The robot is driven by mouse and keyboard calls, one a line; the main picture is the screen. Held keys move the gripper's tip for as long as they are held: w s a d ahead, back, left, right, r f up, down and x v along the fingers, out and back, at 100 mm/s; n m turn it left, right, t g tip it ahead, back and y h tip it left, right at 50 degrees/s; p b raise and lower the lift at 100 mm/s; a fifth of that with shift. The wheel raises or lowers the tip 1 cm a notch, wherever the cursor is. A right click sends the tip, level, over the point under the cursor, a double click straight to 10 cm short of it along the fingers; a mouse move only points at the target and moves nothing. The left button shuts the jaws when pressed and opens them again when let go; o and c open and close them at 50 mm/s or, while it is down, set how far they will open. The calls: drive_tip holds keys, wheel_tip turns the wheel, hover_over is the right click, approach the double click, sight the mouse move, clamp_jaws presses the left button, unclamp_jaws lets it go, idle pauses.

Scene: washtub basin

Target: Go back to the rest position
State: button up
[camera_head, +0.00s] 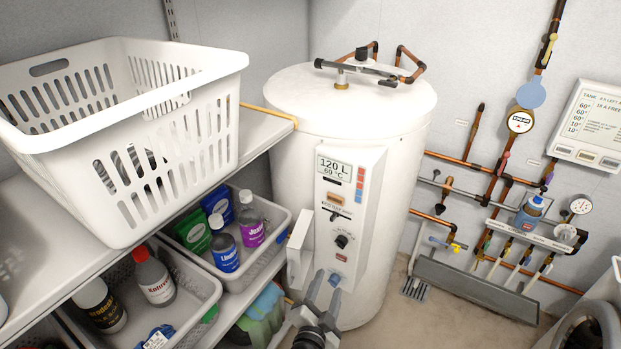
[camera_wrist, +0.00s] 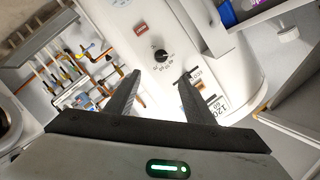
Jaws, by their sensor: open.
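My gripper (camera_head: 324,281) shows low in the middle of the head view, in front of the white water tank (camera_head: 290,165). In the wrist view my gripper (camera_wrist: 158,77) has its two dark fingers spread apart with nothing between them. Beyond the fingers the tank front (camera_wrist: 190,40) shows upside down, with a black knob (camera_wrist: 161,56) and a red label. The gripper is open and empty. I cannot tell how far the fingertips are from the tank panel.
A white laundry basket (camera_head: 125,215) stands on the upper shelf at left. Grey bins (camera_head: 205,285) with several bottles sit below it. Copper pipes and gauges (camera_head: 520,121) line the right wall. A grey trough (camera_head: 480,290) lies near the floor at right.

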drive_tip(key=s+d+r+m+g+h+p, duration=0.1)
drive_tip(key=s+d+r+m+g, duration=0.4)
drive_tip(key=m, duration=0.6)
drive_tip(key=d+r+m+g+h, duration=0.1)
drive_tip(key=r+m+g+h, duration=0.15)
drive_tip(key=r+m, duration=0.75)
drive_tip(key=s+d+r+m+g+h+p, duration=0.1)
drive_tip(key=s+d+r+m+g, duration=0.3)
drive_tip(key=m, duration=0.9)
drive_tip(key=s+a+r+m+t+y, duration=0.1)
drive_tip(key=s+r+m+y, duration=0.3)
drive_tip(key=r+m, duration=0.7)
drive_tip(key=s+a+r+m+t+y+p, duration=0.1)
drive_tip(key=s+a+r+m+y, duration=0.2)
drive_tip(key=r+m+y, duration=0.3)
wheel_tip(320, 180, up, 6)
drive_tip(key=s+m, duration=0.1)
drive_tip(key=m, duration=0.7)
drive_tip(key=shift+a, duration=0.15)
drive_tip(key=shift+s+f, duration=0.1)
